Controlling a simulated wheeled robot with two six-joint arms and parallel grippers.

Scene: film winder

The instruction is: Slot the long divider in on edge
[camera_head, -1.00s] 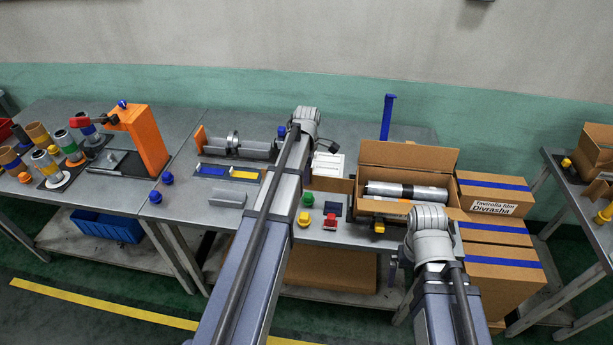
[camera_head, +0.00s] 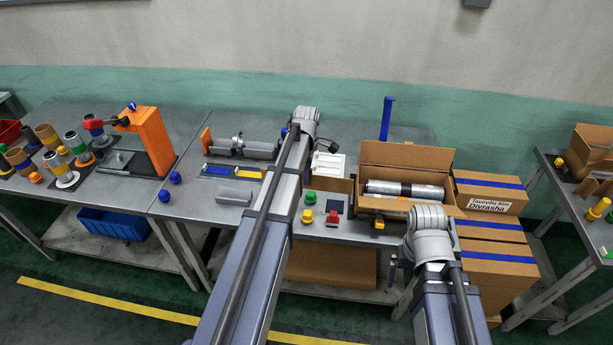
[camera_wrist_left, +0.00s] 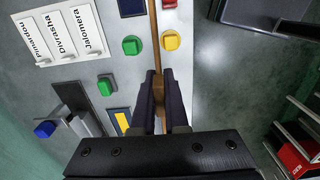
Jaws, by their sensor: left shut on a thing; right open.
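The long divider (camera_head: 340,185) is a thin brown cardboard strip; in the head view its right part shows beside my left arm, just left of the open carton. In the left wrist view the divider (camera_wrist_left: 154,35) runs edge-on from the top of the picture down between the fingers. My left gripper (camera_wrist_left: 159,88) is shut on it; in the head view my own arm hides these fingers. The open carton (camera_head: 408,153) holds silvery film rolls (camera_head: 405,190). My right gripper is open and empty, mostly hidden behind its wrist, low in front of the carton.
Green (camera_head: 310,197), yellow (camera_head: 307,216) and red (camera_head: 332,219) knobbed blocks stand near the bench's front edge. A white label board (camera_head: 328,166) lies behind the divider. Closed cartons (camera_head: 490,195) stack at the right. An orange winder (camera_head: 152,142) stands at the left.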

